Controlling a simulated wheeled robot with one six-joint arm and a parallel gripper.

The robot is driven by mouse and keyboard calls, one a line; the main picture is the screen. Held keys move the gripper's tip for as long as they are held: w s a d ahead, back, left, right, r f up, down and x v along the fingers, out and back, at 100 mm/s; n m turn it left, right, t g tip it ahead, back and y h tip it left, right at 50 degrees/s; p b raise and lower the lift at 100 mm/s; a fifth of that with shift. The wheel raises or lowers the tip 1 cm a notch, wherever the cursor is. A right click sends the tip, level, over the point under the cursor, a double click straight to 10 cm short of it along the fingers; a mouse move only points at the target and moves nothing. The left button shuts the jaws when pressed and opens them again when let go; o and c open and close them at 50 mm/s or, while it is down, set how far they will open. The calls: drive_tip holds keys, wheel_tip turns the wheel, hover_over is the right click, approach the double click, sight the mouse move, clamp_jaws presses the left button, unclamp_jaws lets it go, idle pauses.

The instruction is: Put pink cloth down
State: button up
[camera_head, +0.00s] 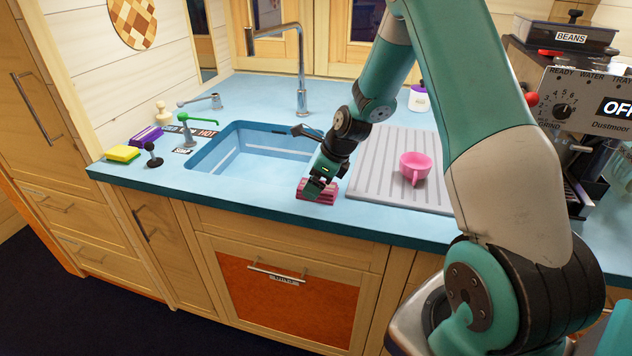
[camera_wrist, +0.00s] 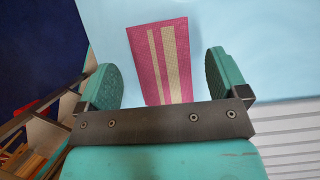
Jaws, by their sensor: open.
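The pink cloth (camera_head: 317,190) lies on the blue counter (camera_head: 240,200) between the sink and the grey drainboard, near the front edge. In the wrist view the cloth (camera_wrist: 160,60) is a flat pink rectangle with pale yellow stripes. My gripper (camera_head: 318,188) is right at the cloth, from above. In the wrist view my gripper (camera_wrist: 162,82) is open, one finger on each side of the cloth, with gaps between the fingers and its edges. The cloth's near end is hidden behind my gripper's dark bar.
The sink (camera_head: 250,152) is left of the cloth. A pink cup (camera_head: 415,167) stands on the ridged drainboard (camera_head: 385,150) to the right. A coffee machine (camera_head: 585,110) is at far right. A yellow sponge (camera_head: 122,154) and a purple block (camera_head: 146,136) are at left.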

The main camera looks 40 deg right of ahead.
drive_tip(key=v, duration=1.1)
drive_tip(key=s+a+r+n+g+y, duration=0.1)
drive_tip(key=s+a+r+n, duration=0.3)
drive_tip(key=a+n, duration=0.4)
drive_tip(key=s+a+r+n+g, duration=0.1)
drive_tip(key=s+a+r+n, duration=0.2)
drive_tip(key=a+n, duration=0.5)
drive_tip(key=s+a+r+n+g, duration=0.1)
drive_tip(key=s+a+n, duration=0.4)
drive_tip(key=s+n, duration=0.3)
drive_tip(key=s+a+r+n+g, duration=0.1)
drive_tip(key=s+a+r+n, duration=0.1)
drive_tip(key=s+a+n, duration=0.4)
drive_tip(key=s+n, duration=0.3)
drive_tip(key=n, duration=0.2)
drive_tip(key=shift+s+n+b, duration=0.25)
drive_tip(key=shift+n+b, duration=0.05)
drive_tip(key=shift+r, duration=0.1)
